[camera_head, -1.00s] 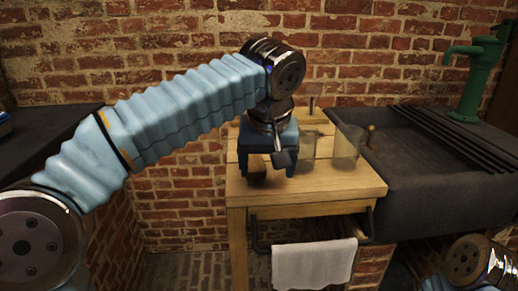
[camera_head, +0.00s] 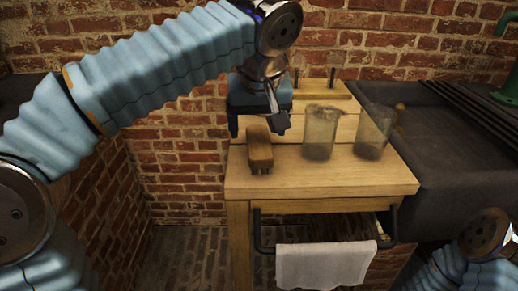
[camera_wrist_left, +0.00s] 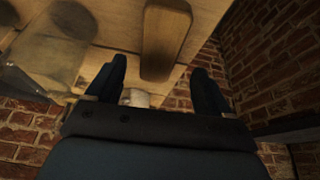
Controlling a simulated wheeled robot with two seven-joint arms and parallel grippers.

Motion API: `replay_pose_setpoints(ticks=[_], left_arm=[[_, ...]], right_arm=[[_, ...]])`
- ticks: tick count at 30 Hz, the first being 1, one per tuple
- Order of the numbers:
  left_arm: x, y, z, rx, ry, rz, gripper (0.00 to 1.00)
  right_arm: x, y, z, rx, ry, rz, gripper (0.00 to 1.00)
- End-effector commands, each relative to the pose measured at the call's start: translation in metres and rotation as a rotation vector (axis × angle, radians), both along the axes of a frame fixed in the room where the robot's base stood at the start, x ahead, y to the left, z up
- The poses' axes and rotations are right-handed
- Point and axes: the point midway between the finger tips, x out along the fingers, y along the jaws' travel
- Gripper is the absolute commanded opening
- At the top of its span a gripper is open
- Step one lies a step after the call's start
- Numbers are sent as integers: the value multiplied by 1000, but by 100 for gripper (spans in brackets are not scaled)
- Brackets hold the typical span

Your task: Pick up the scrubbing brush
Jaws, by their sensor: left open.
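The scrubbing brush (camera_head: 260,150) is a brown wooden block on the left part of the wooden table. It also shows in the left wrist view (camera_wrist_left: 166,38), beyond and between my open fingers. My left gripper (camera_head: 258,128) is open and empty, above and a little behind the brush in the head view. Its two dark blue fingers show in the left wrist view (camera_wrist_left: 157,85), apart from the brush. My right gripper is out of view; only part of my right arm shows at the lower right.
Two cloudy glass jars (camera_head: 320,132) (camera_head: 372,130) stand right of the brush on the wooden table (camera_head: 330,183). A white towel (camera_head: 325,264) hangs on the front rail. A dark stone sink (camera_head: 440,150) adjoins on the right. A brick wall (camera_head: 200,150) stands behind.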

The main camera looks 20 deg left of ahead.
Motion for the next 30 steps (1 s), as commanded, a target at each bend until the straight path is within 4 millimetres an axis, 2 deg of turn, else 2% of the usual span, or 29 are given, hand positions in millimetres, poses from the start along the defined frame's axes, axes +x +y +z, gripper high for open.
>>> replay_pose_setpoints(ticks=[6,10,30], left_arm=[[10,2,-34,2,3,2,81],[15,3,-46,1,1,0,81],[15,3,-51,-1,0,-1,81]], right_arm=[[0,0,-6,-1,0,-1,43],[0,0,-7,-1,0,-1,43],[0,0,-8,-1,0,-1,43]])
